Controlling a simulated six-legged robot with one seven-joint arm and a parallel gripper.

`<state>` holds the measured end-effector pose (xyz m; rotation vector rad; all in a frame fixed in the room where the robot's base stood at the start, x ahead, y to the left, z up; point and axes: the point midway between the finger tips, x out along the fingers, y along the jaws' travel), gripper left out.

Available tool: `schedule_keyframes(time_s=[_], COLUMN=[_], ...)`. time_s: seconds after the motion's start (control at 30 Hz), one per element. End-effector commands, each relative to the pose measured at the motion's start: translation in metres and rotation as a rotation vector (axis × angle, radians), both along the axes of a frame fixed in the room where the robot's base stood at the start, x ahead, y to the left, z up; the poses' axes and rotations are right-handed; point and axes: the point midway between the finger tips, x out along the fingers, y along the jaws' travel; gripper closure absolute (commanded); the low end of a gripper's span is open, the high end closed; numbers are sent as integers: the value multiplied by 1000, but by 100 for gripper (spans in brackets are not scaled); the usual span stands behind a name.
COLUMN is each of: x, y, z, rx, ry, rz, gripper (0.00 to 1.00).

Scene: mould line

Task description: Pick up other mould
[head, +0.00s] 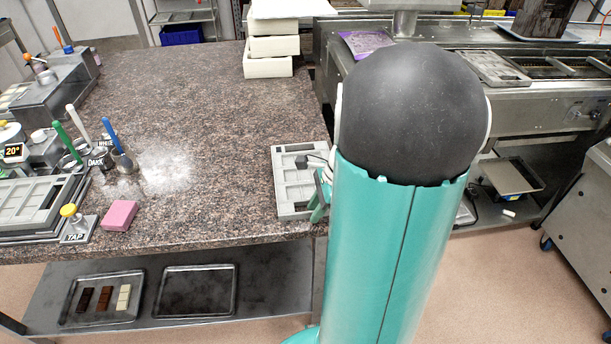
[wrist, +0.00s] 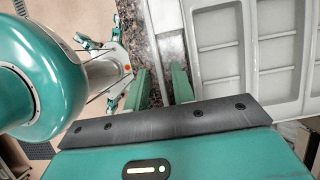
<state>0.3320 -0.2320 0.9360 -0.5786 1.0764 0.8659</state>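A light grey mould (head: 293,192) with rectangular cavities lies flat on the granite table near its right edge. It fills the right side of the wrist view (wrist: 222,62), and its cavities look empty. In the head view my arm hides part of the mould's right side. Another grey mould (head: 28,205) sits at the table's left.
The granite table (head: 190,110) is clear in the middle. A pink block (head: 119,215), a TAP stand (head: 76,224) and tool cups stand at left. White boxes (head: 270,67) are stacked at the back. Trays (head: 196,291) lie on the shelf below. A steel line (head: 560,95) stands at right.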

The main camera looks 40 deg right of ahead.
Motion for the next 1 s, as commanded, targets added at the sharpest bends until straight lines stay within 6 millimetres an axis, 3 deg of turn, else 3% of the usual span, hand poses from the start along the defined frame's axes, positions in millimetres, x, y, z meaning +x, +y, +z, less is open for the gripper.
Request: schedule_keyframes(time_s=[0.03,0.1,0.57,0.83,1.0], x=[0,0,0,1,-13], y=[0,0,-1,-1,-17], z=[0,0,3,32,57], rx=[0,0,-2,-5,-5], ry=[0,0,-1,-4,-4], rz=[0,0,0,2,-1], gripper=[86,100,100,100,100])
